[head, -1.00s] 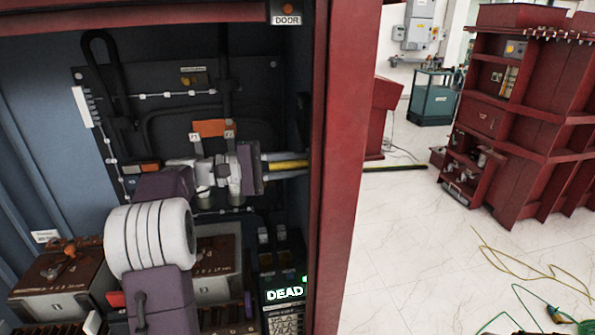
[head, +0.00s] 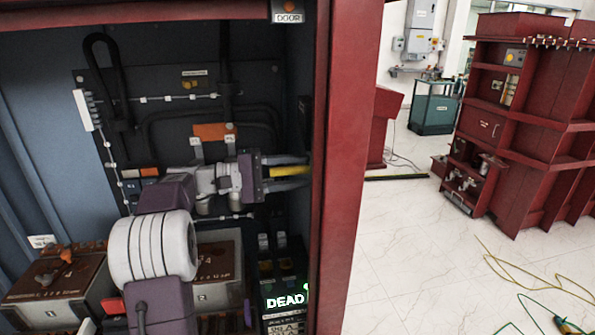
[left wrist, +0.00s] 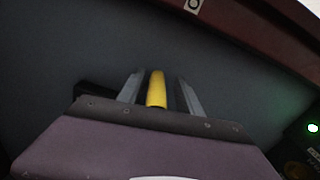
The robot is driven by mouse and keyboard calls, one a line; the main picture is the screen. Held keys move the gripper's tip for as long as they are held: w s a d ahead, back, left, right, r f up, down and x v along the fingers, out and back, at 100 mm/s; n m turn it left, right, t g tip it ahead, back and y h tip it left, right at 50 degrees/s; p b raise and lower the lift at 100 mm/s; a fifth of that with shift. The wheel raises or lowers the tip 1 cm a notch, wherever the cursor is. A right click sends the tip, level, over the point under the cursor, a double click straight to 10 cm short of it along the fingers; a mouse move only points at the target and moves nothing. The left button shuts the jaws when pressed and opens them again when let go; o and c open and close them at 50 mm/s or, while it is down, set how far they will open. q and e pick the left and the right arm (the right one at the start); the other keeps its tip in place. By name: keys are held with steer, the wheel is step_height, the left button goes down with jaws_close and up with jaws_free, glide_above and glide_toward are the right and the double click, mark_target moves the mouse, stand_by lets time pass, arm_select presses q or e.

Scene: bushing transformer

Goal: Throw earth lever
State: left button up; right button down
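In the head view my left gripper (head: 289,172) reaches rightward inside the open cabinet, its fingertips close to the red door post. Its two grey fingers stand on either side of a yellow rod-like handle (head: 283,172), which looks like the earth lever. The handle lies along the fingers, its near end close to the palm. In the left wrist view the yellow handle (left wrist: 156,90) stands between the fingers (left wrist: 159,88), with narrow gaps showing on both sides. The lever's far end and mount are hidden. My right gripper is not in view.
The red cabinet post (head: 345,150) stands just right of the fingers. Below are brown-topped boxes (head: 215,262) and a panel lit "DEAD" (head: 285,299). A DOOR label (head: 288,18) is above. Open white floor (head: 410,270) lies to the right.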

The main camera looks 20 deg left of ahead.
arm_select(q)
steer(key=shift+w, duration=0.1)
steer(key=shift+r, duration=0.15)
steer(key=v, duration=0.9)
stand_by(0.4)
